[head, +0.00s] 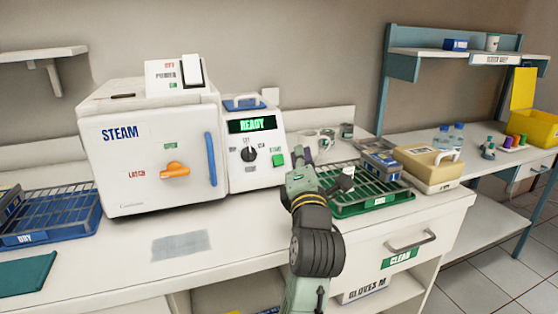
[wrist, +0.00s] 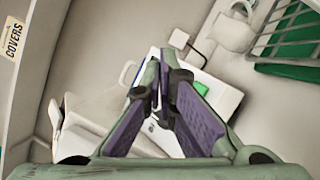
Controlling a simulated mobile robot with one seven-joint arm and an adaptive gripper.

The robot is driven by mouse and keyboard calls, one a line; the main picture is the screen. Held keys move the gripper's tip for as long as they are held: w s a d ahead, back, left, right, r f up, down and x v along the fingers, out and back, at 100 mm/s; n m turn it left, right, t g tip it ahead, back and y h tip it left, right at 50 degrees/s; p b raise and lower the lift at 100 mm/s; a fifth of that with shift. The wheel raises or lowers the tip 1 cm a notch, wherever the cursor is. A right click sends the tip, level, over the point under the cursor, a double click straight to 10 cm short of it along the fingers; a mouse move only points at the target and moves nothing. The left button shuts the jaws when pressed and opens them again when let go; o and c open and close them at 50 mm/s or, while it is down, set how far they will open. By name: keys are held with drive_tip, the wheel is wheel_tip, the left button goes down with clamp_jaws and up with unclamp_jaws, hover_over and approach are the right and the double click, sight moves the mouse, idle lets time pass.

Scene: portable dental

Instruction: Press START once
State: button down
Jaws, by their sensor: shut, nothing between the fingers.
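The steam sterilizer (head: 150,160) stands on the counter, with a control panel (head: 243,180) on its right side. A lit display on the panel (head: 252,124) reads READY. The green START button (head: 278,160) is at the panel's lower right, under a small green label. In the wrist view the green button (wrist: 201,88) shows just right of the fingertips. My gripper (head: 300,158) is shut and empty, right of the button in the head view. Its purple-padded fingers (wrist: 160,75) meet over the panel in the wrist view. I see a gap beside the button; the depth between is unclear.
A black knob (head: 249,154) sits left of START. An orange latch (head: 175,170) and blue handle (head: 211,158) are on the door. A green rack (head: 372,206) with items and white mugs (head: 310,138) lie close on the right. The front counter is mostly clear.

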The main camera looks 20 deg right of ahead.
sight(278, 160)
drive_tip(key=shift+w+a+f+b, duration=0.1)
drive_tip(key=shift+w+f+b, duration=0.55)
drive_tip(key=shift+w, duration=0.6)
drive_tip(key=shift+w+f+b, duration=0.5)
drive_tip(key=shift+w+f, duration=0.3)
drive_tip(key=shift+w, duration=0.45)
drive_tip(key=shift+w+a+f+b, duration=0.1)
drive_tip(key=shift+w+f+b, duration=0.55)
drive_tip(key=shift+w, duration=0.6)
drive_tip(key=shift+f, duration=0.15)
drive_tip(key=shift+w+f, duration=0.15)
drive_tip(key=shift+w, duration=0.2)
drive_tip(key=shift+w+f, duration=0.25)
drive_tip(key=shift+w, duration=0.15)
drive_tip(key=shift+s+r, duration=0.4)
drive_tip(key=shift+s, duration=0.35)
